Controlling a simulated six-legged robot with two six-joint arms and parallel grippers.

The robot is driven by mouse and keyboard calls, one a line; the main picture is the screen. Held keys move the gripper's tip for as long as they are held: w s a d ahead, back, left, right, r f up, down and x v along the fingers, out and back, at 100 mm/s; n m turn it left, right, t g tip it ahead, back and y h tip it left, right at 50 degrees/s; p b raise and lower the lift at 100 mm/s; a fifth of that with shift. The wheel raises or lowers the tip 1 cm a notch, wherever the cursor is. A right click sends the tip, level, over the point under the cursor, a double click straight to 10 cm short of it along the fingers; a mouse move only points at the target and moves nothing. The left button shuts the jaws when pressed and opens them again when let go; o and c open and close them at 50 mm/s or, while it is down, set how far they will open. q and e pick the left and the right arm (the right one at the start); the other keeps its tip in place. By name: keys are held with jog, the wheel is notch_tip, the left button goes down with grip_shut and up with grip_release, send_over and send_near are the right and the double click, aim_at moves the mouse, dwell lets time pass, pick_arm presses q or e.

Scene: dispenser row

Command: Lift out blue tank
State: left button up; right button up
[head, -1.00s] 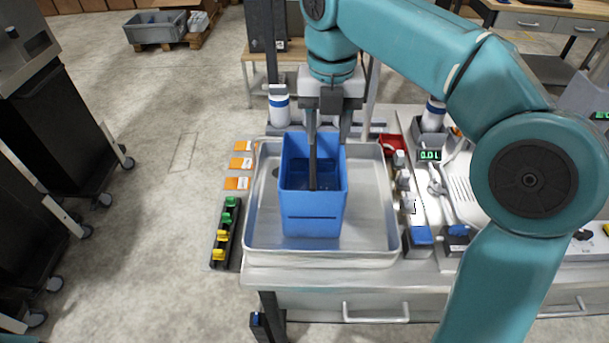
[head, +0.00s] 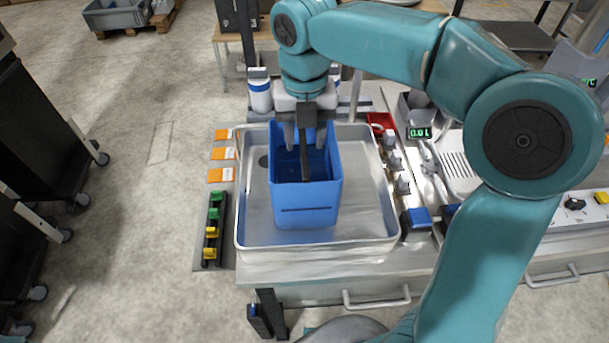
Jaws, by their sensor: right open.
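The blue tank (head: 308,208) is an open-topped box standing upright in the shallow metal tray (head: 318,246). A narrow dark bar (head: 305,165) runs front to back over the middle of its opening. My right gripper (head: 305,138) points down over the back part of the tank. It is open, with one finger on each side of the bar, apparently not touching it. The fingertips are near rim level; their exact depth is hard to tell. My left gripper is out of view.
Blue-banded white bottles (head: 260,92) stand behind the tray. A black rack (head: 213,230) with green and yellow clips and orange labels (head: 222,154) lie left of it. Valves (head: 395,165), a red bin (head: 380,121) and a display (head: 419,132) stand close on the right.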

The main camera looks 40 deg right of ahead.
aim_at(303, 143)
jog(key=f, duration=0.4)
jog(key=shift+w+a+f, duration=0.15)
jog(key=shift+w, duration=0.15)
jog(key=shift+s+d+f, duration=0.15)
jog(key=shift+d+f, duration=0.05)
jog(key=shift+f, duration=0.05)
jog(key=shift+a, duration=0.1)
grip_shut()
dwell(0.6)
jog(key=shift+w+r, duration=0.15)
jog(key=shift+w, duration=0.05)
